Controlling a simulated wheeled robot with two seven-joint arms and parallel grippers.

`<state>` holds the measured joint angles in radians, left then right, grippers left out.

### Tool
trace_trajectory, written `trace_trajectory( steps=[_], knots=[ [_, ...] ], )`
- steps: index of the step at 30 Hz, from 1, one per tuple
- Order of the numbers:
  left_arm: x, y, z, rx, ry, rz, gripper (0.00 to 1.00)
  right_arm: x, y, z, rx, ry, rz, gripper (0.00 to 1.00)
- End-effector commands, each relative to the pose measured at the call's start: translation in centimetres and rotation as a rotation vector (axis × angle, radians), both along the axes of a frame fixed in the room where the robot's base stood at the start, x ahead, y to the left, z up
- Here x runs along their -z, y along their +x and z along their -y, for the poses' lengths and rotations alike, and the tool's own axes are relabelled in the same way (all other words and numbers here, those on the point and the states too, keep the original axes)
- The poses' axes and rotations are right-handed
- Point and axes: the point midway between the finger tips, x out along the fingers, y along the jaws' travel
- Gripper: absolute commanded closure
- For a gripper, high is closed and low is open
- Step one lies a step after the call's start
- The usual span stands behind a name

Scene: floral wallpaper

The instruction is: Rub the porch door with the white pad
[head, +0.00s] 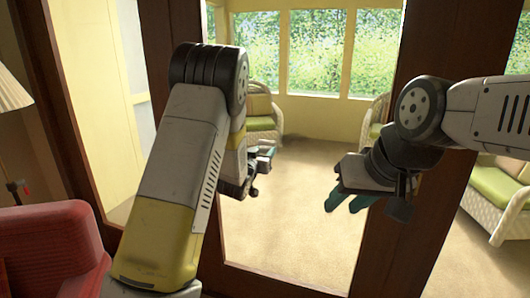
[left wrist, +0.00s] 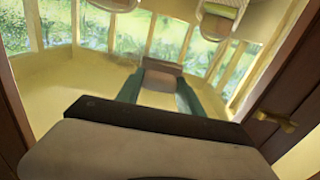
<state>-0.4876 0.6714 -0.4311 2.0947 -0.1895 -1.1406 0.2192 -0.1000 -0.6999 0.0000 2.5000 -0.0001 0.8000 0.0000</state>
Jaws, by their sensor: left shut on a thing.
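The porch door (head: 393,245) is a dark wood frame around a large clear pane, in front of me in the head view. Its wood and a brass handle (left wrist: 275,121) show at the right of the left wrist view. My left gripper (head: 265,155) is in front of the pane, mostly hidden by its own arm. In the left wrist view its teal fingers (left wrist: 160,98) are shut on the white pad (left wrist: 158,80), a pale block with a brownish far part. I cannot tell whether the pad touches the pane. My right gripper (head: 343,205) hangs empty, teal fingers apart, near the door's right stile.
A red armchair (head: 50,245) stands at the lower left, with a lampshade (head: 10,92) behind it. Through the glass are wicker chairs with green cushions (head: 262,124), a bare tan floor (head: 300,235) and windows onto greenery (head: 313,50).

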Motion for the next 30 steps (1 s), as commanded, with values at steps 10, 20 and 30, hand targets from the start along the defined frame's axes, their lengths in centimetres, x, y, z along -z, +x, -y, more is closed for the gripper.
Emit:
trace_trajectory(
  steps=[10, 20, 30],
  knots=[
    [-0.5, 2.4, 1.1, 0.008, -0.003, 0.014, 0.88, 0.0, 0.0, 0.0, 0.0, 0.0, 0.0, 0.64],
    [-0.4, 5.1, 1.9, 0.006, -0.004, 0.012, 0.88, 0.0, 0.0, 0.0, 0.0, 0.0, 0.0, 0.64],
    [-0.5, 5.7, 2.0, 0.006, -0.004, 0.013, 0.88, 0.0, 0.0, 0.0, 0.0, 0.0, 0.0, 0.64]
  ],
)
